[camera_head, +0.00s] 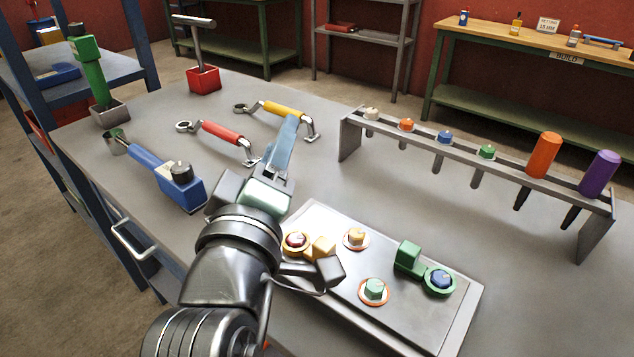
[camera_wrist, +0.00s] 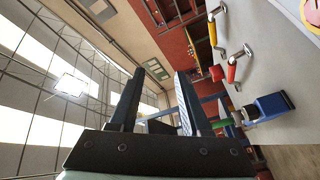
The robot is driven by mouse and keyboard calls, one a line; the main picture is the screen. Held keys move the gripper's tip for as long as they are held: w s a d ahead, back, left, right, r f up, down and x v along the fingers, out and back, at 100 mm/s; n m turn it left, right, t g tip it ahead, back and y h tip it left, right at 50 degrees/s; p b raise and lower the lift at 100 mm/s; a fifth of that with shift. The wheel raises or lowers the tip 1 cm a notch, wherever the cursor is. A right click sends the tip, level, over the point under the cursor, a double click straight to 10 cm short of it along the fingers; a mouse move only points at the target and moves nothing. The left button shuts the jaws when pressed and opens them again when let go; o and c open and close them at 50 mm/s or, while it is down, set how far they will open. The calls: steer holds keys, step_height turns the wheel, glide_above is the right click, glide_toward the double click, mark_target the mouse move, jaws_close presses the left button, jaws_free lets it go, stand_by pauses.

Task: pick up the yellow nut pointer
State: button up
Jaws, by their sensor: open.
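The yellow nut pointer (camera_head: 322,248), a yellow ring with a block on one side, lies around a red nut (camera_head: 296,241) on the grey tray (camera_head: 445,325). My wrist partly covers the tray's left end, close to the pointer. My gripper (camera_head: 291,120) is raised in front of the camera, its blue-grey fingers aimed up and away from the tray. In the wrist view the fingers (camera_wrist: 158,75) stand apart with nothing between them. I cannot make out the yellow pointer for sure in the wrist view.
A green pointer (camera_head: 408,255) rings a blue nut on the tray, near an orange nut (camera_head: 356,237) and green nut (camera_head: 374,290). A tool rack (camera_head: 520,178) stands right. Red-handled (camera_head: 222,133) and yellow-handled (camera_head: 285,110) tools and a blue tool (camera_head: 150,160) lie beyond.

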step_height(320, 180, down, 2)
steer(key=a+n+g+h+p, duration=0.1)
steer(key=a+n+g+p, duration=0.15)
steer(key=n+p, duration=0.2)
steer(key=n+g+h+p, duration=0.5)
steer(key=n+p, duration=0.9)
steer(key=p, duration=0.3)
glide_toward(319, 250)
steer(key=x, duration=0.5)
steer(key=shift+w+r, duration=0.25)
steer(key=shift+w, duration=0.05)
steer(key=shift+f+x, duration=0.15)
steer(key=shift+x, duration=1.2)
steer(key=shift+f+x, duration=0.2)
steer(key=shift+x, duration=1.15)
steer(key=shift+s, duration=0.25)
steer(key=shift+c, duration=0.3)
jaws_close()
